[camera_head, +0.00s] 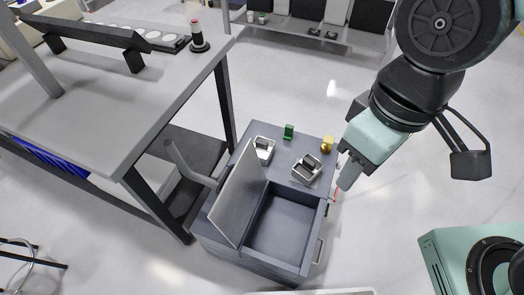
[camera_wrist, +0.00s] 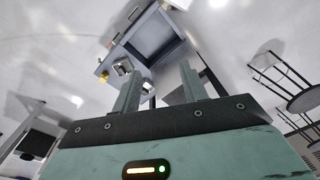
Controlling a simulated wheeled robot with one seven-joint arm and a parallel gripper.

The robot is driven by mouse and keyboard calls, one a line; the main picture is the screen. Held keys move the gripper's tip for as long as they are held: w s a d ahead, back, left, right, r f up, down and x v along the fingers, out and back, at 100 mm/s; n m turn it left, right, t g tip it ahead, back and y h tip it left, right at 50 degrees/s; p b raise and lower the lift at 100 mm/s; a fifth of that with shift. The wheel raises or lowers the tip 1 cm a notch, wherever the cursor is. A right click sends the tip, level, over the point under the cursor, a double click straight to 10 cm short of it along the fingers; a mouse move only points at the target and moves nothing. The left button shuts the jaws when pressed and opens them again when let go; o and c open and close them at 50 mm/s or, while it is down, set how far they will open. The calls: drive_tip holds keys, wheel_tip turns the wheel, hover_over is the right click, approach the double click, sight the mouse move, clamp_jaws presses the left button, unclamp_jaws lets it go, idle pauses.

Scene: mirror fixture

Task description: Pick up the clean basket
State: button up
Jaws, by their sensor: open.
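Two small metal baskets stand on top of a dark grey cabinet (camera_head: 222,239) with a raised lid: a left basket (camera_head: 264,154) and a right basket (camera_head: 300,180). I cannot tell which is the clean one. My gripper (camera_head: 346,178) is open, to the right of the right basket and apart from it. In the wrist view, my gripper (camera_wrist: 160,88) shows two spread fingers with nothing between them, and a basket (camera_wrist: 121,68) shows beyond them.
The lid (camera_head: 239,204) stands up beside an open, empty-looking compartment (camera_head: 280,225). A green piece (camera_head: 289,131) and a yellow piece (camera_head: 327,144) stand near the baskets. A grey workbench (camera_head: 110,110) is on the left.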

drive_tip(key=shift+o, duration=0.5)
drive_tip(key=shift+f, duration=0.1)
drive_tip(key=m+t+y+b, duration=0.5)
drive_tip(key=m+y+b, duration=0.7)
drive_tip(key=m+b, duration=2.2)
approach(262, 144)
drive_tip(key=w+a+f+n+b, duration=0.1)
drive_tip(key=n+b, duration=0.1)
drive_tip(key=b, duration=0.2)
drive_tip(key=w+a+f+n+b, duration=0.1)
drive_tip(key=a+f+n+b, duration=0.1)
drive_tip(key=b, duration=0.2)
drive_tip(key=shift+a+f, duration=0.1)
drive_tip(key=b+x, duration=0.3)
drive_tip(key=x, duration=0.2)
drive_tip(key=shift+w, duration=0.2)
drive_tip(key=shift+w+a+f, duration=0.1)
drive_tip(key=shift+w+a, duration=0.1)
drive_tip(key=shift+a, duration=0.25)
clamp_jaws()
